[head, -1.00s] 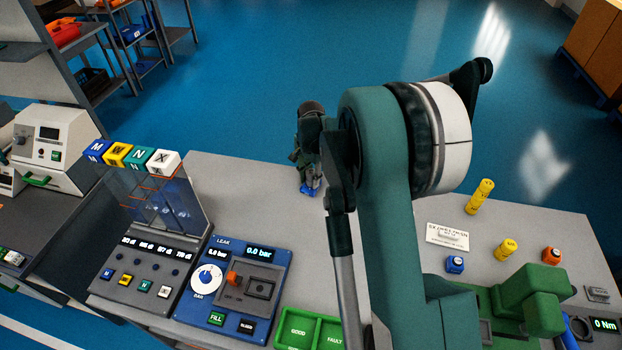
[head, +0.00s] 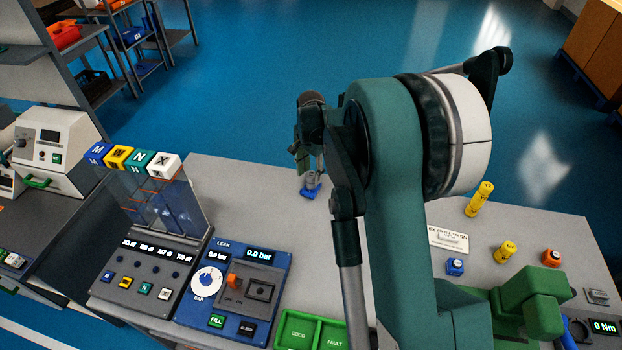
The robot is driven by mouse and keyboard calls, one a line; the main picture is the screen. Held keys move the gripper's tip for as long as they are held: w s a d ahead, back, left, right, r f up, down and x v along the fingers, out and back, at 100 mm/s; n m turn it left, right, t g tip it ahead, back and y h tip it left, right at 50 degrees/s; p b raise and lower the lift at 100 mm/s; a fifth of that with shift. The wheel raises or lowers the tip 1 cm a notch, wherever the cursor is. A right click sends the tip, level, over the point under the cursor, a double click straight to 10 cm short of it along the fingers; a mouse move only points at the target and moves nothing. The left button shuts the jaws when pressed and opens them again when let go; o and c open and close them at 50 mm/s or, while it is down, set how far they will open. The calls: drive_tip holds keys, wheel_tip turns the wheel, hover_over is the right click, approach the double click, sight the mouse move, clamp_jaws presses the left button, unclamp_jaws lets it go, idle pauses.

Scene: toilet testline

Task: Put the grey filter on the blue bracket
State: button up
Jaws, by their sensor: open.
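The blue bracket (head: 309,192) is on the grey bench top near its far edge, left of my arm. A small grey piece, which looks like the grey filter (head: 311,178), shows directly above the bracket and seems to rest on it. At this size I cannot tell how fully it is seated. My gripper (head: 304,160) is open just above the grey piece, pointing down. Its fingers are small and dark, and partly hide the top of the piece.
A blue leak tester (head: 275,310) and a grey station with a clear screen (head: 150,270) stand at the left. A green two-part tray (head: 310,316) is in front. Bench around the bracket is clear.

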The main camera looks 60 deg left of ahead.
wheel_tip(320, 180, up, 8)
drive_tip(key=shift+f, duration=0.15)
idle(0.7)
idle(0.5)
